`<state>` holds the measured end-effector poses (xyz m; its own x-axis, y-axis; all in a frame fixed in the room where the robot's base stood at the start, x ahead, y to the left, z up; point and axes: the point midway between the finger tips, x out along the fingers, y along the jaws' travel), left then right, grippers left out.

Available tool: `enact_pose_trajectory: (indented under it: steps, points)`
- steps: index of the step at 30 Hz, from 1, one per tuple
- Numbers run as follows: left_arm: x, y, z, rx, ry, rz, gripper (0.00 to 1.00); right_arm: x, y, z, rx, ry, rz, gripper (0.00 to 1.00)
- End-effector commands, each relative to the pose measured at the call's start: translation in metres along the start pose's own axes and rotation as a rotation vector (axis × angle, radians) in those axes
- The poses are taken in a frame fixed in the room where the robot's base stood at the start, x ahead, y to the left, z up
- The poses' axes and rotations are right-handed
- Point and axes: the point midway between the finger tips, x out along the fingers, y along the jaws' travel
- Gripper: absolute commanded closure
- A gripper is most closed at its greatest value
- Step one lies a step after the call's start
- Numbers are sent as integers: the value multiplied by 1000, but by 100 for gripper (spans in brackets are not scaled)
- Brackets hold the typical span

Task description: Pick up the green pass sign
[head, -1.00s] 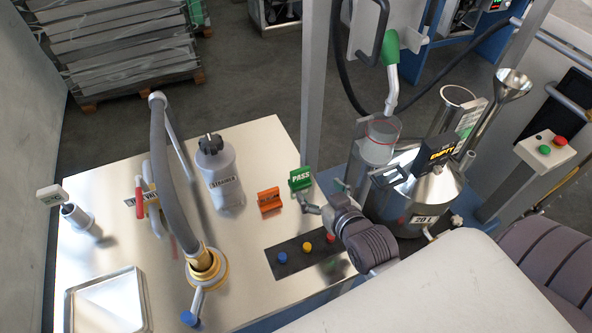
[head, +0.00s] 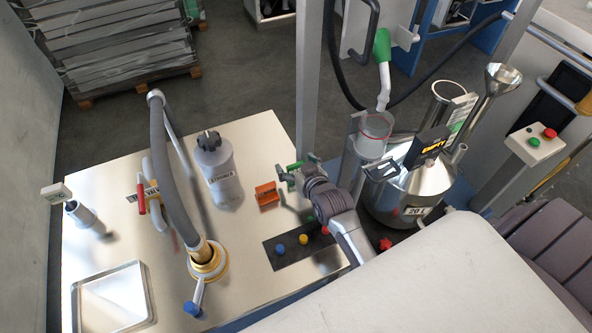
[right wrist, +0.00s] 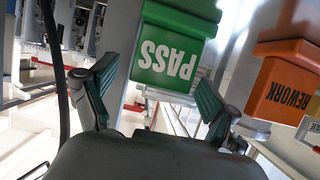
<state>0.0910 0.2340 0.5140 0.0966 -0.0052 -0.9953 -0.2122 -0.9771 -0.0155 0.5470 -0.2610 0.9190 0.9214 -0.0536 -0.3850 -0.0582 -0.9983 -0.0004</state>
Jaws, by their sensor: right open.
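The green pass sign (head: 293,166) stands on the steel table, partly hidden behind my right gripper (head: 297,173) in the head view. In the right wrist view the pass sign (right wrist: 172,52) appears upside down with white lettering, ahead of the open fingers and framed between them. The right gripper is open and empty; I cannot tell whether a finger touches the sign. My left gripper is not in view.
The orange rework sign (head: 266,195) stands close to the left of the pass sign. A strainer bottle (head: 219,172) is farther left. A black button panel (head: 290,248) lies in front. A metal tank (head: 410,190) stands to the right.

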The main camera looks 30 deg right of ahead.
Motion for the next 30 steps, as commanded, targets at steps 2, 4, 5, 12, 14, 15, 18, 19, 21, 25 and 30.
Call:
enact_pose_trajectory:
  steps: [2, 4, 5, 12, 14, 15, 18, 19, 21, 25, 30]
  points:
    - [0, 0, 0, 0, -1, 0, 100, 0, 0, 0, 0, 0, 0, 12]
    - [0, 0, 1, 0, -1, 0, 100, 0, 0, 0, 0, 0, 0, 12]
    - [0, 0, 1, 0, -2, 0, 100, 0, 0, 0, 0, 0, 0, 12]
    - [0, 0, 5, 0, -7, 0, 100, 0, 0, 0, 0, 1, 0, 52]
    - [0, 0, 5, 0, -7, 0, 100, 0, 0, 0, 0, 1, 0, 62]
    - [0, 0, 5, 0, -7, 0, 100, 0, 0, 0, 0, 0, 0, 69]
    - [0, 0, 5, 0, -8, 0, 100, 0, 0, 0, 0, 1, 0, 78]
    - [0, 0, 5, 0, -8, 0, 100, 0, 0, 0, 0, 1, 0, 79]
    - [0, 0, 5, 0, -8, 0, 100, 0, 0, 0, 0, 1, 0, 79]
    - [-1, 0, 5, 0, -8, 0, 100, 0, 0, -1, 0, 1, 0, 79]
    - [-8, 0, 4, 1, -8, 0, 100, -1, 0, -10, 0, 2, 0, 79]
